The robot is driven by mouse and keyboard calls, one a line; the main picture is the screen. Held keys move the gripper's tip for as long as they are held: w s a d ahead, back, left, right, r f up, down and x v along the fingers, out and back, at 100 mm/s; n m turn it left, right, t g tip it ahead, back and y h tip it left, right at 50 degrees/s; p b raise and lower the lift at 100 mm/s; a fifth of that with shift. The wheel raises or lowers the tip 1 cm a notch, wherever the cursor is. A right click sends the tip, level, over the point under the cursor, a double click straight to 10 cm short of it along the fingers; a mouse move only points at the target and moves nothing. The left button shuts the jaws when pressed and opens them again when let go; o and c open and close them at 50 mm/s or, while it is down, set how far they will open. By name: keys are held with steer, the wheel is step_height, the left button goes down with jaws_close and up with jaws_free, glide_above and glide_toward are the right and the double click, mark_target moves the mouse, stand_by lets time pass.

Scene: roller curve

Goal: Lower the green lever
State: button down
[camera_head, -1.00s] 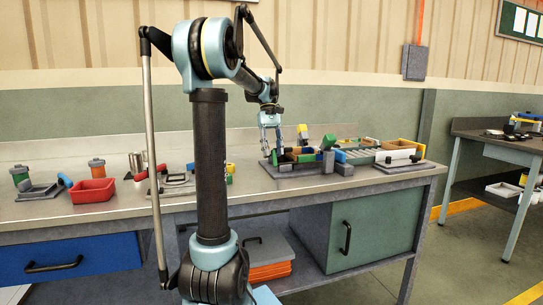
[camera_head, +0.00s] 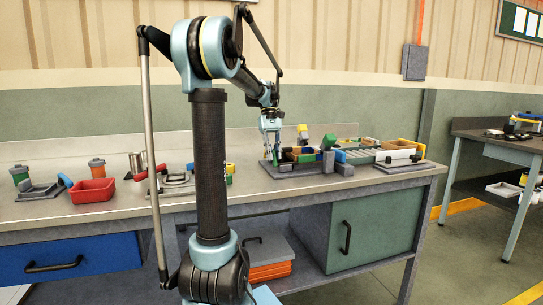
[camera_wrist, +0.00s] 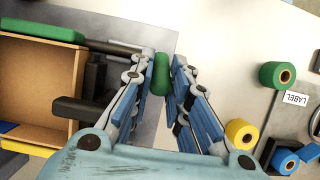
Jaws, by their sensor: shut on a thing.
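The green lever's grip (camera_wrist: 161,74) shows in the wrist view, upper middle, between my two blue-padded fingers. My gripper (camera_wrist: 161,80) is shut on it; the fingers press from left and right and hide its sides. In the head view my gripper (camera_head: 270,154) points down at the left end of the grey fixture plate on the bench. The lever is small there and mostly covered by the fingers. How far it is tilted cannot be told.
A tan box (camera_wrist: 40,78) with a green bar (camera_wrist: 42,29) lies left of my fingers. Green (camera_wrist: 272,76) and yellow (camera_wrist: 240,132) rollers stand to the right. A green-topped grey post (camera_head: 328,142) rises right of my gripper. A red bin (camera_head: 92,191) sits far left.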

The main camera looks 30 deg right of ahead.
mark_target(276, 164)
steer(key=t, duration=0.1)
steer(key=s+t, duration=0.1)
steer(key=t, duration=0.1)
steer(key=s+t+h, duration=0.1)
steer(key=shift+s+a+t, duration=0.2)
steer(key=shift+a+t, duration=0.15)
steer(key=shift+t, duration=0.05)
steer(key=t, duration=0.1)
steer(key=s+t, duration=0.1)
steer(key=t, duration=0.1)
steer(key=s+t+h, duration=0.1)
steer(key=shift+a+f, duration=0.2)
steer(key=shift+f, duration=0.1)
steer(key=t, duration=0.2)
steer(key=s+f+t+h, duration=0.1)
steer(key=t, duration=0.1)
steer(key=shift+s+a+f+t, duration=0.1)
steer(key=shift+a+f+t, duration=0.1)
steer(key=shift+t, duration=0.2)
steer(key=shift+s+a+f+t+h, duration=0.15)
steer(key=shift+f+t+h, duration=0.15)
steer(key=shift+t, duration=0.5)
steer(key=shift+s+d+f+t+h, duration=0.1)
steer(key=shift+f+t+h, duration=0.15)
steer(key=shift+t, duration=0.55)
steer(key=shift+f, duration=0.1)
steer(key=c, duration=1.5)
jaws_free()
